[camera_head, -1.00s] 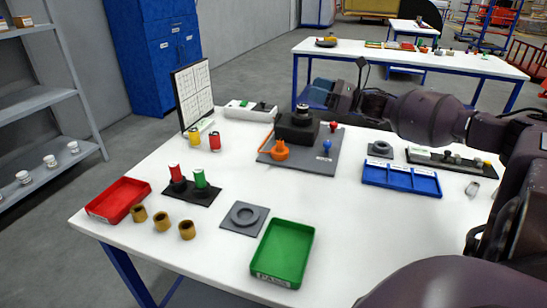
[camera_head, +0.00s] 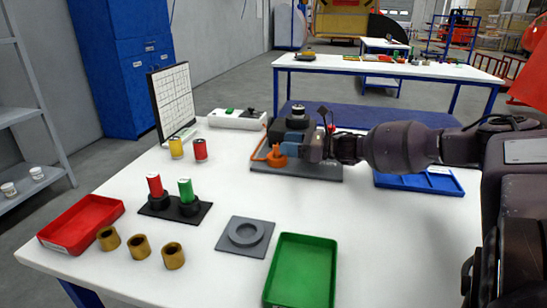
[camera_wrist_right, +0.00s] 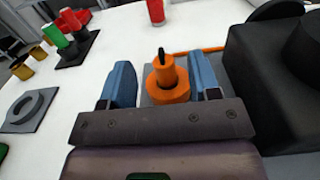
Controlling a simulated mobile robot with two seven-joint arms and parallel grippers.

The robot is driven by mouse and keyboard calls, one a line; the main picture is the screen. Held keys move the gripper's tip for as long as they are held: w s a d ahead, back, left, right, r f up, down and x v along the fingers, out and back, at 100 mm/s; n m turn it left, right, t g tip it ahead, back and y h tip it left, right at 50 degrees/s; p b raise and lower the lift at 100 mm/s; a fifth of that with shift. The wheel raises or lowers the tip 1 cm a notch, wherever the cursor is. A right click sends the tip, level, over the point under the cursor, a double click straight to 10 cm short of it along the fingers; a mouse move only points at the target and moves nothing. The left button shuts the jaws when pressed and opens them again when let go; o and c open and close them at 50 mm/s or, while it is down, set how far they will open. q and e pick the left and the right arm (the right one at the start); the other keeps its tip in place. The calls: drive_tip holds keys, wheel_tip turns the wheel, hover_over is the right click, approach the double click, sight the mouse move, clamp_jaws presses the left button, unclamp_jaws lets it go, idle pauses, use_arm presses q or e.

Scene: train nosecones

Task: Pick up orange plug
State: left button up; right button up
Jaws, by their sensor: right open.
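The orange plug (camera_head: 277,156) stands upright on a dark grey base plate (camera_head: 300,172), beside a black block. In the right wrist view the orange plug (camera_wrist_right: 167,82) has a wide hex-like lower part, a narrower top and a dark tip. My right gripper (camera_head: 292,150) is at the plug, reaching in from the right. In the wrist view the blue fingers of my right gripper (camera_wrist_right: 165,80) are apart, one on each side of the plug, with a gap visible on the left side. My left gripper is not in view.
The black block (camera_wrist_right: 280,70) stands close to the right finger. A blue tray (camera_head: 420,181) lies under my right arm. A green tray (camera_head: 302,270), a red tray (camera_head: 80,225), and red and green cylinders stand nearer the front. The white table between is mostly clear.

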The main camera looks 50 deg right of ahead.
sight(271, 155)
drive_tip(key=shift+w+a+f+b, duration=0.15)
drive_tip(key=shift+w+a+b, duration=0.05)
drive_tip(key=shift+w+b, duration=0.2)
drive_tip(key=shift+w+a+f+b, duration=0.25)
drive_tip(key=shift+w+b, duration=0.1)
drive_tip(key=shift+w, duration=0.2)
drive_tip(key=shift+w+a+f+b, duration=0.2)
drive_tip(key=shift+w+b, duration=0.1)
drive_tip(key=shift+w, duration=0.2)
drive_tip(key=shift+r+b+x, duration=0.2)
drive_tip(key=shift+b+x, duration=0.15)
drive_tip(key=shift+x, duration=0.6)
drive_tip(key=shift+w+r, duration=0.1)
drive_tip(key=shift+r, duration=0.25)
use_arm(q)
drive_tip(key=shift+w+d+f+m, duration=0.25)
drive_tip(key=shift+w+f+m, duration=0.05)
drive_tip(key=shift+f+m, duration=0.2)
use_arm(e)
drive_tip(key=c, duration=1)
